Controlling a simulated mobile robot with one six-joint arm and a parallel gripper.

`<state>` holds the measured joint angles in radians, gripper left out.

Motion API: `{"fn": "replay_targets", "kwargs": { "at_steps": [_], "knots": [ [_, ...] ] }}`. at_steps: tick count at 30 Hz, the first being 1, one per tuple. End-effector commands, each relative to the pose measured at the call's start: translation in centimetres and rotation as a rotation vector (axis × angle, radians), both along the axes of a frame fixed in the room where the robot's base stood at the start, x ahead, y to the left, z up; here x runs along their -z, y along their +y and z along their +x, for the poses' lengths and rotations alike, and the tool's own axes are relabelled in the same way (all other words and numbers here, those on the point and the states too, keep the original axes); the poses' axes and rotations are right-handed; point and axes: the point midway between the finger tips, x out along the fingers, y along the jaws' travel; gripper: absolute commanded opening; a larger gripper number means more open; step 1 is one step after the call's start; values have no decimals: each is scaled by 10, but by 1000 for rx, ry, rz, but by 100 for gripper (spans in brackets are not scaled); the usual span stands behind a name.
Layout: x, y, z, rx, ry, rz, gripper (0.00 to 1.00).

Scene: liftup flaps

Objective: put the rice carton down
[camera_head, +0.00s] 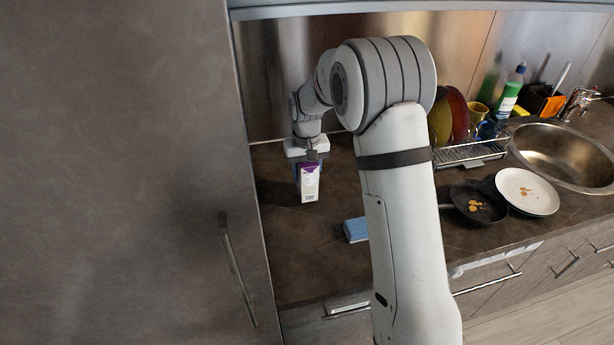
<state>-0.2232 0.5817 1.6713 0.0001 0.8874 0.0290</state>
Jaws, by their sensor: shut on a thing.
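The rice carton (309,185) is a small white box with a purple top and dark print on its side. It is upright at the left part of the dark counter (290,250). My gripper (311,160) is above it, shut on its top. The gripper's fingers are partly hidden by the carton and the gripper body. I cannot tell whether the carton's base touches the counter or hangs just above it.
A blue box (355,230) lies right of the carton, partly behind my arm. A tall cabinet (130,170) bounds the left. A dish rack (470,152), pan (478,203), dirty plate (527,191) and sink (565,155) are at the right. Counter in front of the carton is clear.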

Motion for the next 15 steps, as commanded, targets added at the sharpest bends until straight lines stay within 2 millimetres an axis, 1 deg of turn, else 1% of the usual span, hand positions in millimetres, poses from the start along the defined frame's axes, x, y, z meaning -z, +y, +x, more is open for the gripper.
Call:
{"fn": "replay_targets", "kwargs": {
  "at_steps": [3,5,15],
  "knots": [
    [16,1,0,-1,3,-1,5],
    [21,1,0,-1,1,0,5],
    [26,1,0,-3,0,0,5]
  ]
}}
